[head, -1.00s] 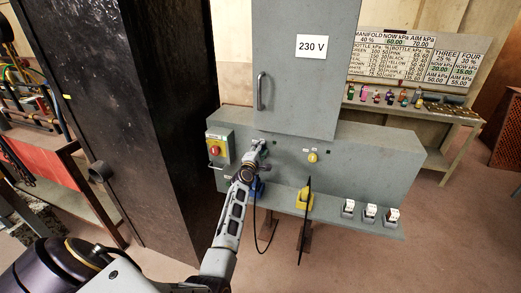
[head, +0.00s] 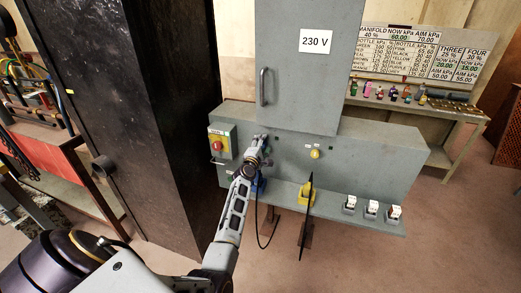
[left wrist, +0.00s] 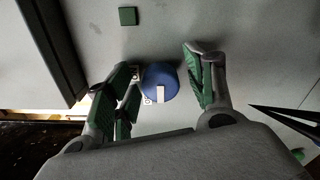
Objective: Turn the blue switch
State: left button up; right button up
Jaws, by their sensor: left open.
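The blue switch (left wrist: 160,84) is a round blue knob with a pale bar across it, on the grey panel in the left wrist view. It sits between the fingers of my left gripper (left wrist: 158,80), which is open with green-padded fingers on either side. I cannot tell whether a finger touches it. In the head view my left gripper (head: 258,150) is at the front of the grey cabinet (head: 370,155) and hides the switch. My right gripper is not in view.
Below are a shelf with blue and yellow sockets (head: 302,195) and white switches (head: 371,210). A 230 V door (head: 300,90) stands above.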

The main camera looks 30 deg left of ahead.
pick_arm(q)
jog(key=v, duration=1.2)
dwell(0.5)
jog(key=shift+s+f, duration=0.15)
dwell(0.6)
